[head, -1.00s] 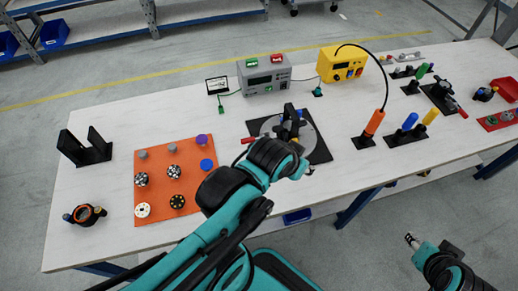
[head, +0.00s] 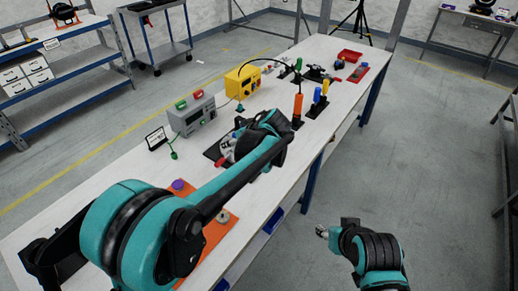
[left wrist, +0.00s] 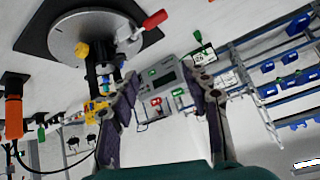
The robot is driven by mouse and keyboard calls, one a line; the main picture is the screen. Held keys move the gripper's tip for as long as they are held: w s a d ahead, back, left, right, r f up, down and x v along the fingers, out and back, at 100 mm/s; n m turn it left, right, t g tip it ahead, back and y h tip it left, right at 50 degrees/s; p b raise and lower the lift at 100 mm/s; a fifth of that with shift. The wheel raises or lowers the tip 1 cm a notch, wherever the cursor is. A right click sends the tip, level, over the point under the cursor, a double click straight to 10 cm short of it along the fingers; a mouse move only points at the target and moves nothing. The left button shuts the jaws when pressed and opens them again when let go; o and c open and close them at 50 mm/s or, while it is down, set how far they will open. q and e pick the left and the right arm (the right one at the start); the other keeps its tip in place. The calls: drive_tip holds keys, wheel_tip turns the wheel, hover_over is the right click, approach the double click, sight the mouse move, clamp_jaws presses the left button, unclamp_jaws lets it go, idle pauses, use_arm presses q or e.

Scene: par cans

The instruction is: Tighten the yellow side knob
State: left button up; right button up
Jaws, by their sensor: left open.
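The yellow side knob (left wrist: 82,49) shows in the left wrist view, at the edge of a round grey metal disc (left wrist: 92,20) on a black plate. A red-handled lever (left wrist: 155,19) sticks out on the disc's other side. My left gripper (left wrist: 165,112) is open, its two dark fingers apart with nothing held between them. The knob lies beyond and left of the fingers, with no visible contact. In the head view my left arm hides much of the fixture, leaving a bit of its black plate (head: 213,150). My right gripper (head: 322,232) hangs off the table's front side; its jaw opening is too small to read.
Behind the fixture stand a grey box (head: 191,114) with red and green buttons and a yellow box (head: 243,82). An orange cylinder (head: 298,106) and blue and yellow ones stand to the right. An orange mat (head: 215,232) lies at the near left, partly behind my arm.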

use_arm(q)
drive_tip(key=w+d+f+n+y, duration=0.1)
drive_tip(key=w+d+f, duration=0.2)
drive_tip(key=d+f, duration=0.1)
drive_tip(key=w+d+f+n+t+y, duration=0.1)
drive_tip(key=w+d+f+n, duration=0.1)
drive_tip(key=w+d+f, duration=0.1)
drive_tip(key=w+d+f+n+y+b, duration=0.1)
drive_tip(key=w+d+f+n+y, duration=0.1)
drive_tip(key=d+f, duration=0.3)
drive_tip(key=shift+w+d+t, duration=0.4)
drive_tip(key=shift+w+d, duration=0.3)
drive_tip(key=shift+d, duration=0.05)
drive_tip(key=shift+w+a+f+n, duration=0.15)
drive_tip(key=shift+n, duration=0.15)
drive_tip(key=b+x, duration=0.2)
drive_tip(key=x, duration=0.4)
drive_tip(key=shift+b, duration=0.35)
drive_tip(key=shift+w+a+f, duration=0.15)
drive_tip(key=shift+w+a, duration=0.25)
drive_tip(key=shift+a, duration=0.05)
drive_tip(key=shift+c, duration=0.4)
clamp_jaws()
